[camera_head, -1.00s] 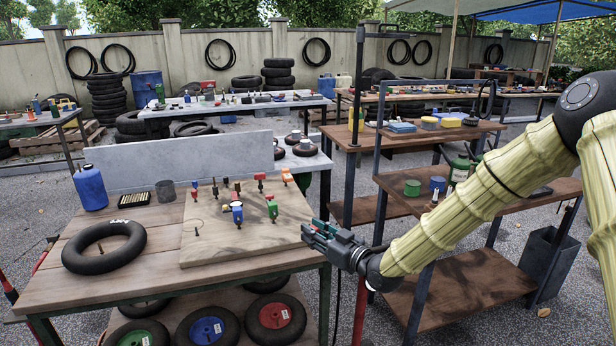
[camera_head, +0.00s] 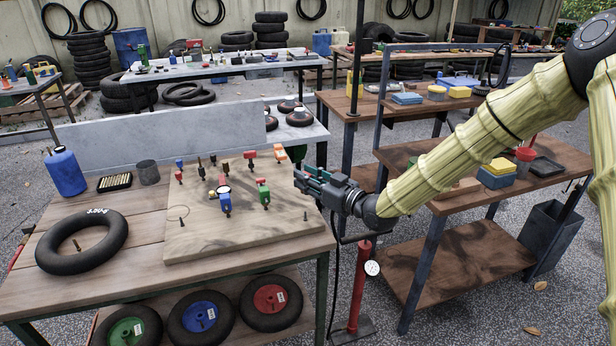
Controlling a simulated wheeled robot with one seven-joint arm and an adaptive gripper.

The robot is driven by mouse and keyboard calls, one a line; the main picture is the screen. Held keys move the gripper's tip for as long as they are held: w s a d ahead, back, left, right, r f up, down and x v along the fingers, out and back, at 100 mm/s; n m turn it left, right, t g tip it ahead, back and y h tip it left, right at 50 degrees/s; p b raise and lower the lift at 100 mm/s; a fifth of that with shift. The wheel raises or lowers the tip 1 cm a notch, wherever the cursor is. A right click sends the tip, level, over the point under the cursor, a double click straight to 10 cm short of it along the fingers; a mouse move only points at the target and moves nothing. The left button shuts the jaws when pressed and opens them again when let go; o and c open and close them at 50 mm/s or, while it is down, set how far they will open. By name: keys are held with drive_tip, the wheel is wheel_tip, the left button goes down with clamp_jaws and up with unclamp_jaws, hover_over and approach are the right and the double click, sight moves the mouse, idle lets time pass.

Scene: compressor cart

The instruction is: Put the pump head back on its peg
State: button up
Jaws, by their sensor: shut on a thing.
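My gripper (camera_head: 303,181) is over the right edge of the wooden peg board (camera_head: 200,248), pointing left. It is shut on the pump head, which is too small and dark at the jaws to make out clearly. A bare peg (camera_head: 305,216) stands near the board's right edge, below my gripper. Another bare peg (camera_head: 183,224) stands at the board's left. Between them, several coloured heads sit on pegs, among them a blue one (camera_head: 226,202), a green one (camera_head: 264,193), a red one (camera_head: 250,156) and an orange one (camera_head: 278,153).
A black inner tube (camera_head: 60,262), a blue canister (camera_head: 65,172), a dark tray (camera_head: 114,181) and a grey cup (camera_head: 148,172) are on the bench left of the board. A red floor pump (camera_head: 360,290) stands at the bench's right. A shelf rack (camera_head: 460,215) is under my arm.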

drive_tip(key=shift+a, duration=0.1)
drive_tip(key=shift+s+f, duration=0.1)
drive_tip(key=shift+f, duration=0.2)
drive_tip(key=shift+f+b, duration=1.75)
drive_tip(key=shift+f, duration=0.9)
drive_tip(key=shift+f+b, duration=0.8)
drive_tip(key=shift+f, duration=0.3)
drive_tip(key=o, duration=1.1)
drive_tip(key=shift+d, duration=0.25)
drive_tip(key=v, duration=1.2)
